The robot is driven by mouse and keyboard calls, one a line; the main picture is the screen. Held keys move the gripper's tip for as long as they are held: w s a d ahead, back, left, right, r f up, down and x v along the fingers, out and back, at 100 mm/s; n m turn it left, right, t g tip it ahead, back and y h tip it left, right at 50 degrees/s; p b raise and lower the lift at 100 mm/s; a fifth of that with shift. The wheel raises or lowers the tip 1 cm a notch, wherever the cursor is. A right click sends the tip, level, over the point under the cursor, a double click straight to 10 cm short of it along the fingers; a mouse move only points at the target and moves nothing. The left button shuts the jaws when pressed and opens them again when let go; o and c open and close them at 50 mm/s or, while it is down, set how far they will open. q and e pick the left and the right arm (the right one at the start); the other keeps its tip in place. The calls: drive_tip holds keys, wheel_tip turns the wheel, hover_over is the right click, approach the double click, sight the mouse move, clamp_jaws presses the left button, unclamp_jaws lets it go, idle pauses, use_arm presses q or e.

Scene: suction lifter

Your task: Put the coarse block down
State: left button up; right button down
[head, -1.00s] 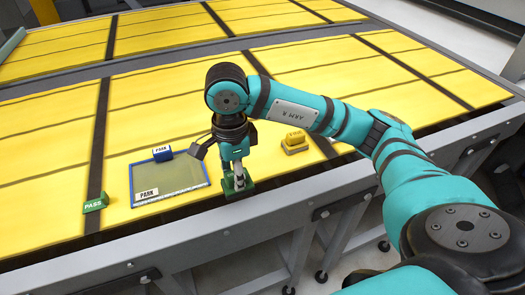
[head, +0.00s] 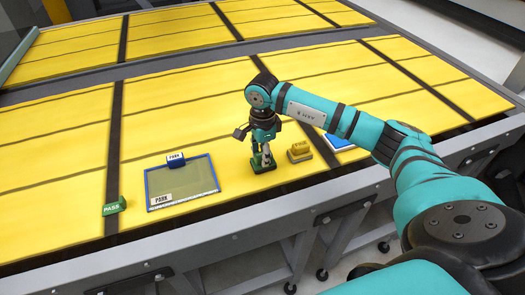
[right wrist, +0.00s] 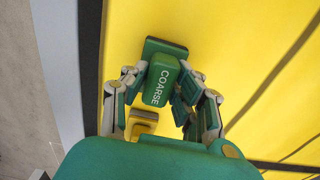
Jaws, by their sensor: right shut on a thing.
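The coarse block (right wrist: 162,80) is green, with "COARSE" in white on its handle and a wider green base. My right gripper (right wrist: 158,98) is shut on it, one finger at each side of the handle. In the head view the block (head: 262,163) is under my right gripper (head: 262,152), upright, over the yellow table between the PARK mat and a yellow block. Whether its base touches the table cannot be told. The PARK mat (head: 205,176) has a blue rim and lies bare to the left of the block. My left gripper is not in view.
The yellow block (head: 299,150) on a grey base stands close right of the coarse block. A blue and white piece (head: 338,142) lies further right, partly behind my arm. A blue PARK marker (head: 175,159) stands at the mat's back edge, a green PASS marker (head: 114,206) to its left.

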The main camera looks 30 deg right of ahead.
drive_tip(key=shift+f+b, duration=0.3)
drive_tip(key=c, duration=1)
unclamp_jaws()
drive_tip(key=shift+c, duration=0.2)
drive_tip(key=shift+r, duration=0.1)
drive_tip(key=shift+r, duration=0.2)
wheel_tip(320, 180, up, 12)
drive_tip(key=b, duration=0.3)
drive_tip(key=shift+f, duration=0.1)
